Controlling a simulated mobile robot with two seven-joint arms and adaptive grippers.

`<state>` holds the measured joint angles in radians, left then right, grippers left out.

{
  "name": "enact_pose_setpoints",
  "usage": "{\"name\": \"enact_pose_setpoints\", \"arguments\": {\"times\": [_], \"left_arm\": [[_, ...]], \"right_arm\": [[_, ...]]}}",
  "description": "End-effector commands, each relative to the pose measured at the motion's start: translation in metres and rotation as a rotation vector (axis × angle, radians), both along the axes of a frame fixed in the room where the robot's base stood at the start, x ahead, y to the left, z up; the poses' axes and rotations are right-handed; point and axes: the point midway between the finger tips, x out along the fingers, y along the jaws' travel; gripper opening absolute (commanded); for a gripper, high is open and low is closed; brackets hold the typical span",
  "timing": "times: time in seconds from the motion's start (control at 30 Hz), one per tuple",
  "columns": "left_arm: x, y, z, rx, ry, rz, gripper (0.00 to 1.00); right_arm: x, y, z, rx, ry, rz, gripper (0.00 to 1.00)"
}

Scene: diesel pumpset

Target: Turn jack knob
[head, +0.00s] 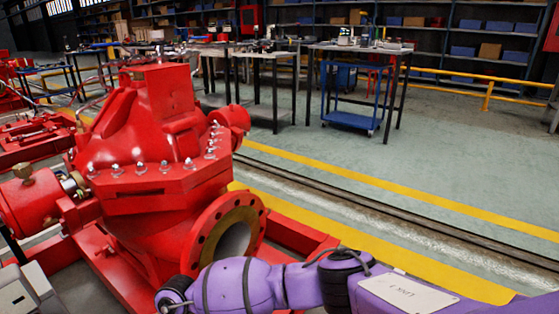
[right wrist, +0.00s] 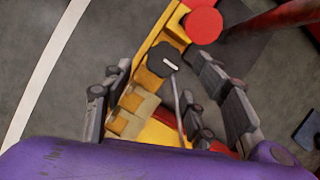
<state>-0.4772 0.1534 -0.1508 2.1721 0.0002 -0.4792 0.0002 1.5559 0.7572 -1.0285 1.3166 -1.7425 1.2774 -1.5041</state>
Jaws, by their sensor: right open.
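In the right wrist view, a dark, many-sided knob (right wrist: 160,54) with a white mark on its face sits by a yellow jack body (right wrist: 143,66). My right gripper (right wrist: 158,66) is open, its two grey fingers apart on the left and right of the knob in the picture. I cannot tell whether either finger touches it. A thin grey rod (right wrist: 178,108) runs down from beside the knob between the fingers. In the head view, my purple right arm crosses the bottom, but its gripper is out of frame.
A red round part (right wrist: 203,26) lies just beyond the knob. In the head view, a large red pump (head: 150,150) with a round flange (head: 228,228) stands close by my right arm. Workbenches (head: 360,47) and a blue cart (head: 350,120) stand behind. The floor at right is clear.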

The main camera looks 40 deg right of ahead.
Motion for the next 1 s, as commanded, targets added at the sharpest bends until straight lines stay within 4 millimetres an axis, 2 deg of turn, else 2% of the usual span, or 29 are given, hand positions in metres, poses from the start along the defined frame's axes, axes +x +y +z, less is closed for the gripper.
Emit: {"name": "enact_pose_setpoints", "arguments": {"times": [0.1, 0.27, 0.57, 0.67, 0.9, 1.0], "left_arm": [[0.0, 0.0, -0.009, 0.0, 0.006, 0.0, 0.0], [0.004, -0.001, -0.015, -0.001, 0.003, -0.002, 0.0], [0.017, -0.002, -0.012, -0.004, -0.02, -0.009, 0.0], [0.016, -0.002, -0.012, -0.003, -0.02, -0.012, 0.0], [0.009, 0.0, -0.013, 0.0, -0.006, -0.01, 0.0], [0.006, 0.001, -0.015, 0.001, 0.001, -0.01, 0.0]], "right_arm": [[-0.005, 0.007, -0.021, 0.0, 0.001, 0.001, 0.53], [-0.01, 0.013, -0.042, 0.001, 0.001, -0.001, 0.53], [-0.011, 0.015, -0.046, 0.0, -0.002, -0.001, 0.53], [-0.011, 0.015, -0.046, 0.001, -0.002, 0.0, 0.43], [-0.012, 0.015, -0.045, -0.001, -0.001, 0.001, 0.11], [-0.012, 0.014, -0.045, -0.002, 0.0, -0.001, 0.11]]}}
